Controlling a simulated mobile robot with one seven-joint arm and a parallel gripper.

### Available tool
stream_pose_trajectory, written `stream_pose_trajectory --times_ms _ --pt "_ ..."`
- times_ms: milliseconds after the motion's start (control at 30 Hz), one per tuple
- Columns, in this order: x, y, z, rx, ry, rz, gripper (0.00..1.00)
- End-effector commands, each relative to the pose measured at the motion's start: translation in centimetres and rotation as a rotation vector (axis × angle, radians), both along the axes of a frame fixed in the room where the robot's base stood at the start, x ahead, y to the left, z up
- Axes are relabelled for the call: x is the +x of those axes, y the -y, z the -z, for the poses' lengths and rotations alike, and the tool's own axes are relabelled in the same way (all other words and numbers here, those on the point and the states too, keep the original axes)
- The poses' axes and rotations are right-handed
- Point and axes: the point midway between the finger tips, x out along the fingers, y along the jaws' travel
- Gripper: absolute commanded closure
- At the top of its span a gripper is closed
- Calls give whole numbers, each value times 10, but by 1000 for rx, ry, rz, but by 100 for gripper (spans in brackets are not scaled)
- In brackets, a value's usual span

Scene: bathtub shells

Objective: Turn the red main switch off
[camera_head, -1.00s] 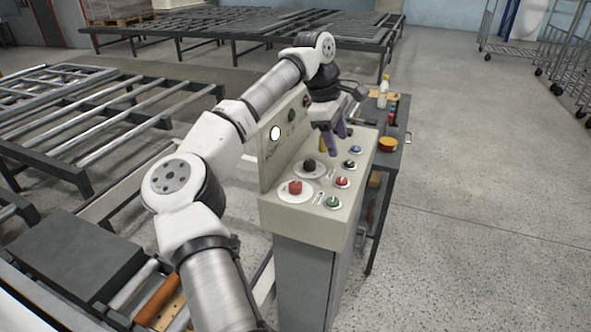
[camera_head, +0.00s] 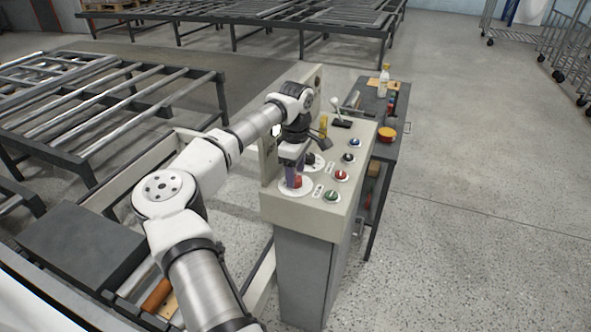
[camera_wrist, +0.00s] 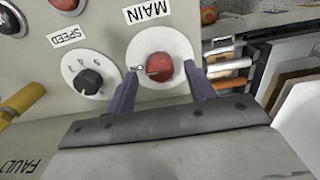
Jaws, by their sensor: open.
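The red main switch (camera_wrist: 159,66) is a round red knob on a white disc under a "MAIN" label in the wrist view. In the head view the red switch (camera_head: 296,182) sits at the near left of the control panel (camera_head: 330,205), partly hidden by my gripper. My gripper (camera_head: 293,176) points down over it. In the wrist view the two purple fingers of my gripper (camera_wrist: 160,88) are apart, one on each side of the knob. I cannot tell whether they touch it.
A black speed knob (camera_wrist: 89,81) is beside the main switch. Red (camera_head: 341,174) and green (camera_head: 331,196) buttons line the panel's right side. A dark workbench (camera_head: 398,140) with a bottle (camera_head: 384,80) is behind right. Open floor lies further right.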

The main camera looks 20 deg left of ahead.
Motion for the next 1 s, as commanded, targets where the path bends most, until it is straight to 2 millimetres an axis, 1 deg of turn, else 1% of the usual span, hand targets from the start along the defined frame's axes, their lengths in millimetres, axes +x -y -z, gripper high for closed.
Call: stream_pose_trajectory --times_ms 100,200,433,767,800,1000 --pt "0 0 8 0 0 0 46" --pt "0 0 12 0 1 0 46" --pt "0 0 12 0 1 1 46" --pt "0 0 12 0 1 1 89" --pt "0 0 12 0 1 1 91" --pt "0 0 12 1 1 -16 91"
